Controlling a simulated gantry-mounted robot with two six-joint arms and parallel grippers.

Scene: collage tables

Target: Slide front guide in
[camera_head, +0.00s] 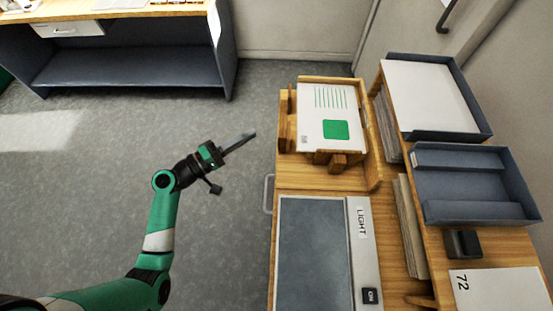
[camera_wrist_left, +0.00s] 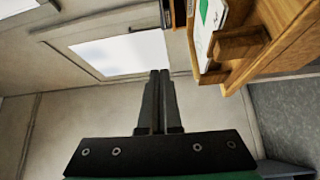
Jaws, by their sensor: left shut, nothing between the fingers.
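A wooden jig (camera_head: 333,80) on the right-hand desk holds a stack of white sheets (camera_head: 325,104) with green lines and a green square. One wooden guide block (camera_head: 338,163) stands at the near edge of the sheets, and another (camera_head: 284,122) at their left side. Which one is the front guide is not marked. My left gripper (camera_head: 252,134) is left of the jig, over the floor, apart from it. Its fingers are shut and empty. In the left wrist view the gripper (camera_wrist_left: 160,72) points past the jig, whose wooden block (camera_wrist_left: 240,44) shows at upper right. My right gripper is not in view.
A light panel (camera_head: 315,245) with a black switch lies on the desk nearer me. A tray of paper (camera_head: 435,95), an empty tray (camera_head: 470,185) and a black box (camera_head: 463,243) stand at right. A second desk (camera_head: 130,55) is at upper left. The floor between is clear.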

